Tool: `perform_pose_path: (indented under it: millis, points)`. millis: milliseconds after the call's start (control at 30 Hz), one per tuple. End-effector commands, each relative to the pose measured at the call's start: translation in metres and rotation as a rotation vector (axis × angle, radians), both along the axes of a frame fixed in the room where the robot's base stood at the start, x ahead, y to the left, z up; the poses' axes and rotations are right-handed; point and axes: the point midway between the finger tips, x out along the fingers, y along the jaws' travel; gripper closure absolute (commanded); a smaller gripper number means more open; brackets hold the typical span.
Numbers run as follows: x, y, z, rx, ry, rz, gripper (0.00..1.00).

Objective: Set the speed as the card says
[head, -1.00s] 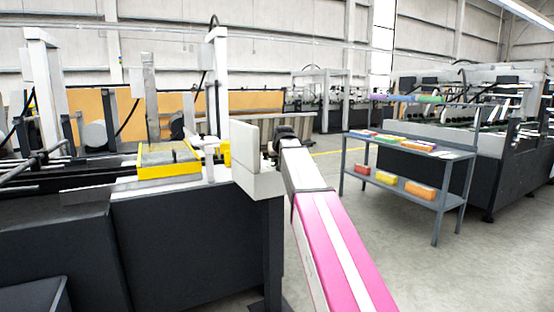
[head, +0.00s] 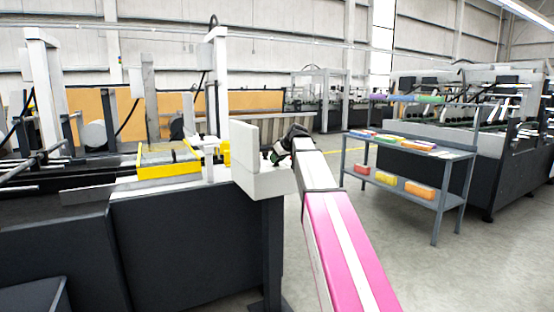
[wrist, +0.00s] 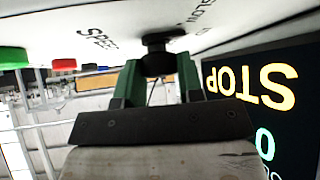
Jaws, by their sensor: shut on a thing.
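A black speed knob (wrist: 157,58) sits on the white panel face (wrist: 235,22), with printed lettering around it such as "SPEED" and "SLOW", seen inverted. My gripper (wrist: 158,78) has its green fingers on both sides of the knob and is shut on it. The knob's pointer cannot be made out. A dark display (wrist: 290,65) beside it shows "STOP" in yellow and a green "0". No card can be made out.
Green (wrist: 14,57) and red (wrist: 64,64) buttons stick out of the same panel. The dark machine body (head: 190,250) stands left of my arm. A grey shelf cart (head: 408,190) with coloured stacks stands to the right, with open floor between.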

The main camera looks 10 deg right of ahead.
Motion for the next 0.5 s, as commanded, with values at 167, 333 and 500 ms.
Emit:
perform_pose_path:
  millis: [167,333,500]
  points:
    - [0.003,-0.0024,0.0008,0.001,0.001,0.163,0.89]
    - [0.0036,-0.0021,0.0008,0.001,-0.001,0.306,0.89]
    - [0.0038,-0.0026,0.0006,0.0,0.0,0.419,0.89]
